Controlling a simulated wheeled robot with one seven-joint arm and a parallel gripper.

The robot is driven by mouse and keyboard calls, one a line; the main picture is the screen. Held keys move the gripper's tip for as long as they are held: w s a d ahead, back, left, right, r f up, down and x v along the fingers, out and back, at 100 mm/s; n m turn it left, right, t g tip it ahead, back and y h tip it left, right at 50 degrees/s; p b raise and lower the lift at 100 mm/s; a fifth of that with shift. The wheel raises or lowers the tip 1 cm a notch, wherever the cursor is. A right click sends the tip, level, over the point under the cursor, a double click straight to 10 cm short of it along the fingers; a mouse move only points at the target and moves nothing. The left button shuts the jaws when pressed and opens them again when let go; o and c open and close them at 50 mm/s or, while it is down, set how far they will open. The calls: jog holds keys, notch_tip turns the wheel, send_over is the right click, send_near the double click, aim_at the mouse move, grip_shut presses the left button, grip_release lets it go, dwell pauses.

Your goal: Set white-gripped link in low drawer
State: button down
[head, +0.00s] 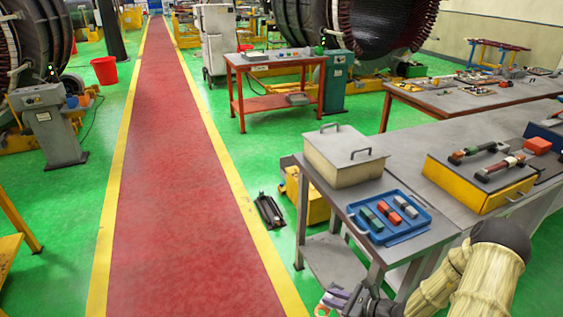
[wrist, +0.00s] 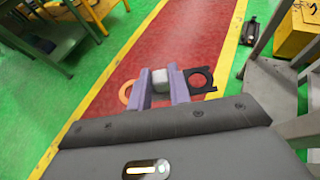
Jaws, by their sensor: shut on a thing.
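My gripper (head: 345,300) is at the bottom edge of the head view, over the floor in front of the grey bench. In the wrist view my gripper (wrist: 167,88) is shut on the pale grey-white middle of a link (wrist: 160,80). An orange ring sticks out on the link's left and a black ring on its right. The link is clear of any surface. A yellow box (head: 465,190) with a handle low on its front stands on the bench at right. Two dark-ended links lie on its grey top. I cannot tell which part is the low drawer.
A beige lidded box (head: 338,165) and a blue tray (head: 420,222) with several coloured blocks stand on the near bench (head: 345,196). A dark object (head: 268,210) lies on the floor beside the bench. The red walkway (head: 180,170) is clear.

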notch_tip(320, 180, up, 3)
jog(key=shift+r+p, duration=0.2)
jog(key=shift+p, duration=0.8)
jog(key=shift+w+a+r+m+t+h, duration=0.1)
jog(key=shift+a+r+m+t+h, duration=0.1)
jog(key=shift+a+m+t+h, duration=0.3)
jog(key=shift+m+t+h, duration=0.6)
jog(key=shift+m+t, duration=0.2)
jog(key=shift+d+f+m+t+h, duration=0.2)
jog(key=shift+m+t+h, duration=0.3)
jog(key=shift+m+h, duration=0.35)
jog(key=shift+d+m+t+h, duration=0.3)
jog(key=shift+d+m+h, duration=0.05)
jog(key=shift+h, duration=0.1)
jog(key=shift+a, duration=0.1)
dwell(1.0)
